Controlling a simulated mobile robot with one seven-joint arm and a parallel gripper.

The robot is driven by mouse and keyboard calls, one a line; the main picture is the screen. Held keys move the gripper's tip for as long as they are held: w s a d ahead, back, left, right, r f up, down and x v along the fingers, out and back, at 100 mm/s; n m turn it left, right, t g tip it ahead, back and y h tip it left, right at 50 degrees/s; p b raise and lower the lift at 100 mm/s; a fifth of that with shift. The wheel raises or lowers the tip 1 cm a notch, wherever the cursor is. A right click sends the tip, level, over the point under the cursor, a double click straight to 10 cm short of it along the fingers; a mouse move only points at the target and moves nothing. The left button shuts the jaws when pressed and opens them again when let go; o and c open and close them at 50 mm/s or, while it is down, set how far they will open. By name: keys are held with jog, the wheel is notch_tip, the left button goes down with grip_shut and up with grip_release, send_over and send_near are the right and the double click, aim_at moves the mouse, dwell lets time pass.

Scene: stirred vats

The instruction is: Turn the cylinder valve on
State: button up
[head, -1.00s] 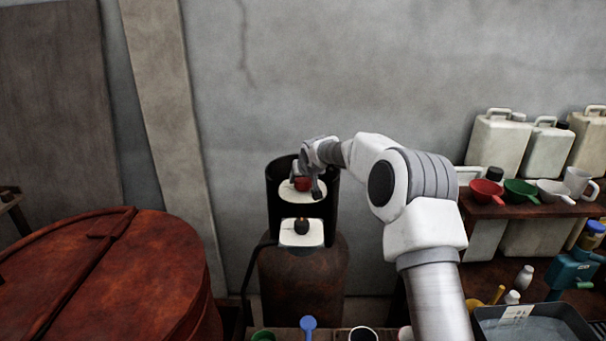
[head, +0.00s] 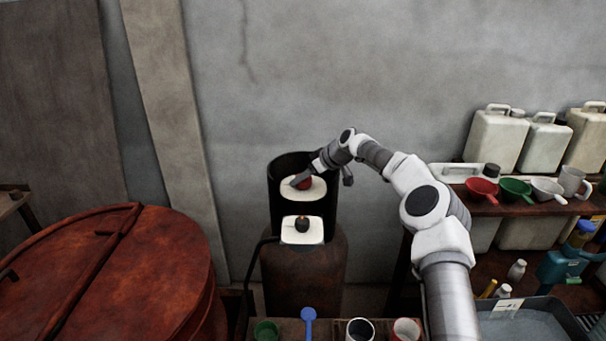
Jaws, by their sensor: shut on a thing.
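The gas cylinder (head: 302,275) is rusty brown and stands against the wall, with a dark open-fronted collar (head: 275,215) around its top. Below, a small dark round fitting (head: 302,225) sits in front of a white square plate (head: 290,238).
A large rusty round vat lid (head: 120,270) fills the lower left. A bench at the bottom holds a green cup (head: 265,330), a blue scoop (head: 309,318) and other cups. At right, a shelf carries white jugs (head: 497,140), coloured scoops and a mug (head: 573,183).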

jog(key=shift+s+f+n+g+y+p, duration=0.1)
jog(key=shift+n+g+y+p, duration=0.3)
jog(key=shift+n+g+p, duration=0.5)
dwell(0.5)
jog(key=o, duration=1.4)
jog(key=shift+c, duration=0.2)
jog(key=shift+b+v, duration=0.45)
jog(key=shift+v, duration=0.35)
jog(key=b+v, duration=0.3)
jog(key=v, duration=1.2)
jog(key=shift+s+d+r, duration=0.25)
jog(key=shift+s+d, duration=0.05)
jog(key=shift+a, duration=0.1)
